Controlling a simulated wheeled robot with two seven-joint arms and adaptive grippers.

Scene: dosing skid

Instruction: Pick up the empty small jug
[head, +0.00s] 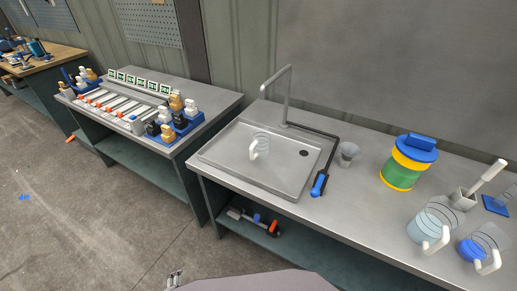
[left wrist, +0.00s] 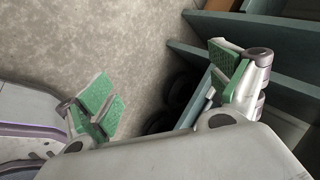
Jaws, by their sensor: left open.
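A clear small jug (head: 260,146) with a white handle stands in the shallow sink tray (head: 215,151) and looks empty. Two other jugs stand at the right end of the bench: a larger one with pale blue liquid (head: 420,230) and one with deep blue liquid (head: 469,249). My left gripper (left wrist: 166,88) is open in the left wrist view, with green pads apart and nothing held between them. In the head view a gripper tip (head: 174,280), apparently the left, shows at the bottom edge, below the bench and away from the jug. My right gripper cannot be made out.
A tap (head: 287,96) rises behind the sink. A blue-handled hose (head: 320,184) lies along its right rim, beside a small clear cup (head: 349,151). A green-and-yellow canister (head: 402,170) stands farther right. A second bench (head: 222,103) with bottles stands left.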

